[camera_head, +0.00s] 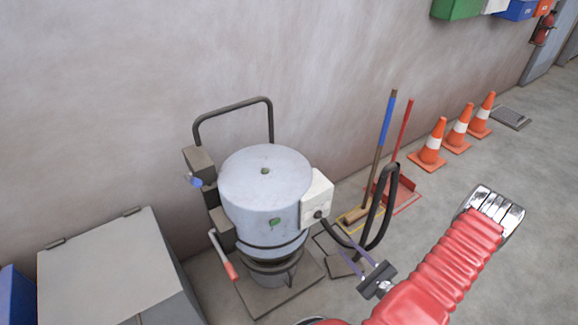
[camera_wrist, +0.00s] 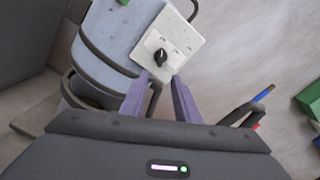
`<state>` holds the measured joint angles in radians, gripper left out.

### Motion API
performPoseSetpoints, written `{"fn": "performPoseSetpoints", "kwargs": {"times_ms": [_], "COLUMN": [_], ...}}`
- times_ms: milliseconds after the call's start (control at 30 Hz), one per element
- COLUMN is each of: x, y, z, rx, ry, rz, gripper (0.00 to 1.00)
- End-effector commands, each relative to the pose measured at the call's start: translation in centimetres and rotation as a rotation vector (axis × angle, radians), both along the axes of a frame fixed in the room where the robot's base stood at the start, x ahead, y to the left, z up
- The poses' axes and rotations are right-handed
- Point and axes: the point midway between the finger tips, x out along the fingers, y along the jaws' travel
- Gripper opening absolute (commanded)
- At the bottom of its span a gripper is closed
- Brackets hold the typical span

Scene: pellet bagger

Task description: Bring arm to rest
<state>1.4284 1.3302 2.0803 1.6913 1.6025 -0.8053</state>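My red arm (camera_head: 440,272) reaches in from the lower right of the head view, with its bend at the right. My gripper (camera_head: 354,250) hangs just right of the bagger drum (camera_head: 262,190). I cannot tell how far the fingertips are from the box.
A black hose loop (camera_head: 391,195) stands close to the gripper. A red-handled lever (camera_head: 230,270) is at the drum's left. A grey cabinet (camera_head: 105,265) is lower left. A broom (camera_head: 385,135), dustpan (camera_head: 400,190) and orange cones (camera_head: 430,150) line the wall. Floor at right is clear.

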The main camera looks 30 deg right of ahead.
Motion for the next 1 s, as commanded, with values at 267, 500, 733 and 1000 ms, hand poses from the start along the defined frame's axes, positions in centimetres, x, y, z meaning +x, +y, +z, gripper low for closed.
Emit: {"fn": "performPoseSetpoints", "kwargs": {"times_ms": [267,500,733,1000], "x": [0.0,-0.4,-1.4,-2.3], "y": [0.0,3.7,8.1,11.8], "z": [-0.1,-1.2,-0.4,2.5], "rx": [0.021,0.156,0.237,0.211], "ry": [0.003,0.064,0.131,0.232], "rz": [0.001,0.123,0.303,0.546], "gripper": [0.29,0.29,0.29,0.29]}}
